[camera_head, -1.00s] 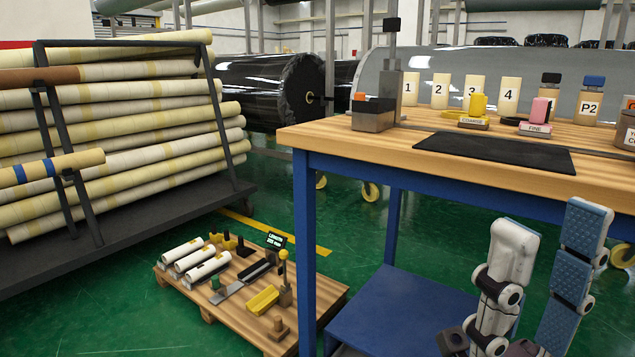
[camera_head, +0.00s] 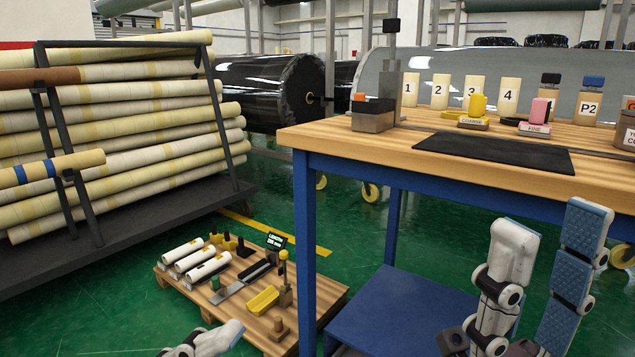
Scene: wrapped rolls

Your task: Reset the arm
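My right gripper (camera_head: 553,228) is at the lower right, in front of the wooden workbench. Its two fingers point up with a gap between them; one shows a white back, the other a blue ribbed pad. It is open and nothing is between the fingers. Part of my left gripper (camera_head: 208,341) shows at the bottom edge, in front of the low wooden pallet. Only a white fingertip part with a blue edge is in view, so its opening is hidden.
The workbench (camera_head: 330,140) with blue legs holds a black mat (camera_head: 495,152) and several numbered blocks. The pallet (camera_head: 335,297) carries white rolls (camera_head: 187,262) and tools. A rack (camera_head: 130,215) of wrapped rolls stands left. Green floor (camera_head: 95,310) is clear at lower left.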

